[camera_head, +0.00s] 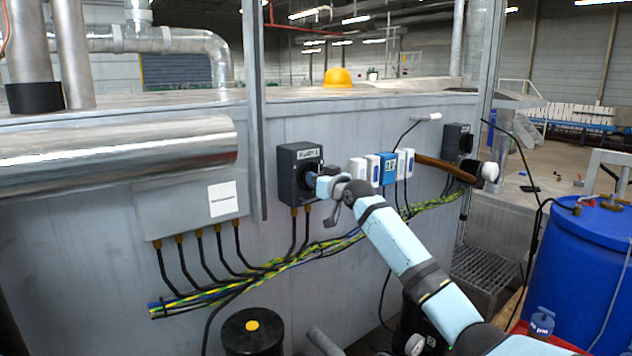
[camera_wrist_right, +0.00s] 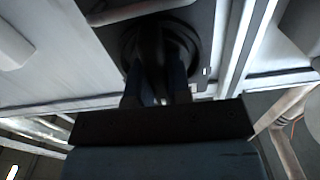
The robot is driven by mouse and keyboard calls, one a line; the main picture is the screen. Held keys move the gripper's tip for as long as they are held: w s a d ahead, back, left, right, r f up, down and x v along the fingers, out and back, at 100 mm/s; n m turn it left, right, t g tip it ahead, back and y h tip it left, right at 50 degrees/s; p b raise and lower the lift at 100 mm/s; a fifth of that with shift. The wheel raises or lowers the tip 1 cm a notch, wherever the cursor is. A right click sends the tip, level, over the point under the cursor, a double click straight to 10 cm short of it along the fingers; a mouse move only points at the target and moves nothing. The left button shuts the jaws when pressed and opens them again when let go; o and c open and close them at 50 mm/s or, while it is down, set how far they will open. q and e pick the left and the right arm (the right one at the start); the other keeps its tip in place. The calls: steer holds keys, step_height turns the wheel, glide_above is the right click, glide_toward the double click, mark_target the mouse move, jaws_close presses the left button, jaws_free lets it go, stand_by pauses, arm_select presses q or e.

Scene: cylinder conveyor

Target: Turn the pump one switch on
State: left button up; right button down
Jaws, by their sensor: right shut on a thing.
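The pump one switch is a dark grey box (camera_head: 289,188) with a white label at its top, fixed to the grey metal wall in the head view. My right gripper (camera_head: 313,183) is at the front of this box, and my arm reaches it from the lower right. In the right wrist view, the two fingers (camera_wrist_right: 157,75) are shut on the dark knob (camera_wrist_right: 155,45) in the middle of a round dial. The knob's exact angle is hard to tell because the fingers and shadow cover it. My left gripper is not in view.
White and blue modules (camera_head: 389,168) sit on the wall right of the switch. Another dark switch box (camera_head: 457,142) is farther right. Yellow-green cables (camera_head: 330,245) run below. A blue barrel (camera_head: 580,265) stands at the right. A yellow hard hat (camera_head: 338,77) lies on top.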

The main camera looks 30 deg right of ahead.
steer(key=shift+n, duration=0.3)
steer(key=c, duration=1.1)
jaws_free()
steer(key=shift+o, duration=0.2)
steer(key=s+d+b, duration=0.1)
steer(key=s+b, duration=0.1)
steer(key=s, duration=1.2)
steer(key=shift+w, duration=0.1)
